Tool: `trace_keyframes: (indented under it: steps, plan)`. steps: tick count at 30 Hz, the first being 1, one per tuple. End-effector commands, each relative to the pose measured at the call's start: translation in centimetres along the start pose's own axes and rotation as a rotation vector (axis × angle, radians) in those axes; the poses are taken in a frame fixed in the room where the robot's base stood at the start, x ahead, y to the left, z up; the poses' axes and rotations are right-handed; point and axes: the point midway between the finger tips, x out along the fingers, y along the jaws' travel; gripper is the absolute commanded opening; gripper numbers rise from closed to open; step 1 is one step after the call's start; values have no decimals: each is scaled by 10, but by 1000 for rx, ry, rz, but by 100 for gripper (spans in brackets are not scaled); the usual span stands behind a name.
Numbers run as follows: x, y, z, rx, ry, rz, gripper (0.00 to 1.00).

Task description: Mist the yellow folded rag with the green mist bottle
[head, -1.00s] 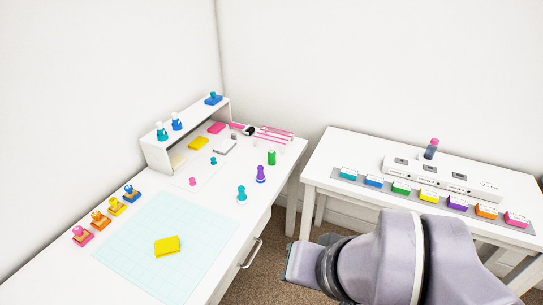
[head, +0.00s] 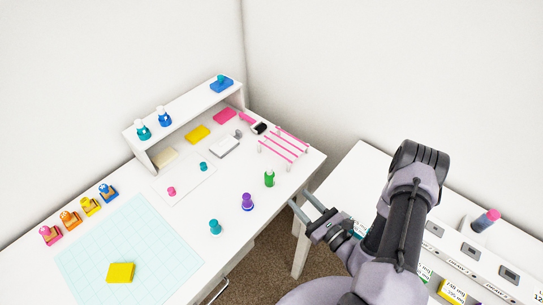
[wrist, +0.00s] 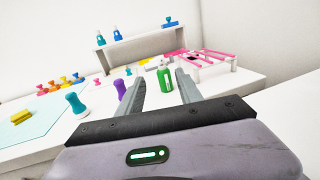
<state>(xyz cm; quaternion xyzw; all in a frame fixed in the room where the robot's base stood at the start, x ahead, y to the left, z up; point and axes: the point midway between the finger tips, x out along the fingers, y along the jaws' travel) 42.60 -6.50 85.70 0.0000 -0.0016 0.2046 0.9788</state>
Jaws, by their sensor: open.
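The yellow folded rag (head: 121,272) lies on the pale blue grid mat (head: 150,236) at the near left of the white desk. It also shows in the wrist view (wrist: 21,117). The green mist bottle (head: 269,179) stands upright near the desk's right edge, with a white top. In the wrist view the bottle (wrist: 164,79) appears between my two fingers, beyond their tips. My gripper (head: 305,205) is open and empty, just off the desk's right edge and short of the bottle.
A purple bottle (head: 248,202) and a teal bottle (head: 214,227) stand left of the green one. A pink-striped rack (head: 284,148) is behind it. A small shelf (head: 190,118) holds several items at the back. Several stamps (head: 90,206) line the left. A second table (head: 345,175) stands right.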

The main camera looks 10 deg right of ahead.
Motion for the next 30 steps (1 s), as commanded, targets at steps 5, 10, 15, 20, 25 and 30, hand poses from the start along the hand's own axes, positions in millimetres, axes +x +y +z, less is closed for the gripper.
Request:
trace_keyframes:
  steps: [5,10,15,20,25,30]
  plan:
    - [38,0,-7,0,3,-7,43]
    - [88,0,-7,0,2,-6,43]
    - [116,-1,-6,3,3,-9,43]
    - [143,-3,-9,1,1,-6,43]
    - [169,-5,-8,4,3,-8,43]
    - [172,-6,-7,6,4,-9,43]
